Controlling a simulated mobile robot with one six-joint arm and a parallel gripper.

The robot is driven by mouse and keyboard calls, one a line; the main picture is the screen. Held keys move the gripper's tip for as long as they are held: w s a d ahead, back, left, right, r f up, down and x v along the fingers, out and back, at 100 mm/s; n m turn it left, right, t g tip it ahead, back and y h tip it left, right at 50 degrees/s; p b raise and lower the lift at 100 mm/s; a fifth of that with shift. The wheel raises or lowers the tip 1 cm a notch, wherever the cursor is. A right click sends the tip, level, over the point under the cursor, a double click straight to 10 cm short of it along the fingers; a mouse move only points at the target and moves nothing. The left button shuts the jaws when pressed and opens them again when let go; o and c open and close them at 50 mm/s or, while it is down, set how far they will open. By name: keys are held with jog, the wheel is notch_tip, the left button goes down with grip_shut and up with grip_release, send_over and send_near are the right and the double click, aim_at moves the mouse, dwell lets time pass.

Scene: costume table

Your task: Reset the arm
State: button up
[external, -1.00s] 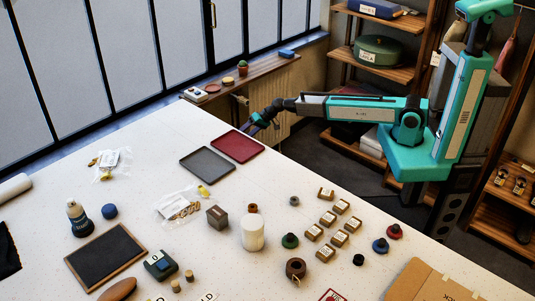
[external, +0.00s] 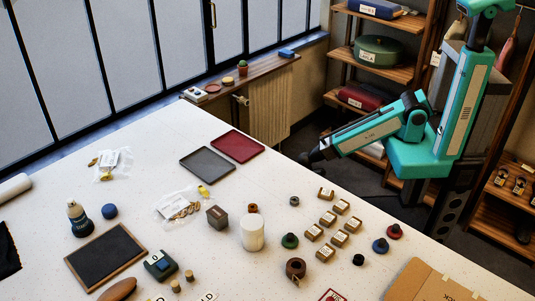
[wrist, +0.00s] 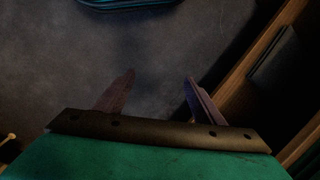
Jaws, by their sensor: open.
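My gripper (wrist: 160,88) shows in the wrist view with its two fingers apart and nothing between them. Dark grey floor lies beyond the fingers. In the external view my arm is folded back toward its column, and its dark wrist end is just off the far right edge of the white table (external: 300,228). The fingertips are too dark and small to make out there.
A red tray (external: 238,146) and a grey tray (external: 207,165) lie near that table edge. Small labelled boxes (external: 326,221), a white bottle (external: 252,232) and spools stand on the table. Wooden shelves (external: 385,70) stand behind my arm. A wooden edge (wrist: 250,70) is right of my fingers.

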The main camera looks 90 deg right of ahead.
jog(key=s+a+f+n+g+h, duration=0.1)
jog(key=s+f+n+g+h, duration=0.1)
jog(key=s, duration=1.5)
jog(key=shift+s+n+g+p, duration=0.25)
jog(key=shift+n+g, duration=0.25)
jog(key=shift+g, duration=0.6)
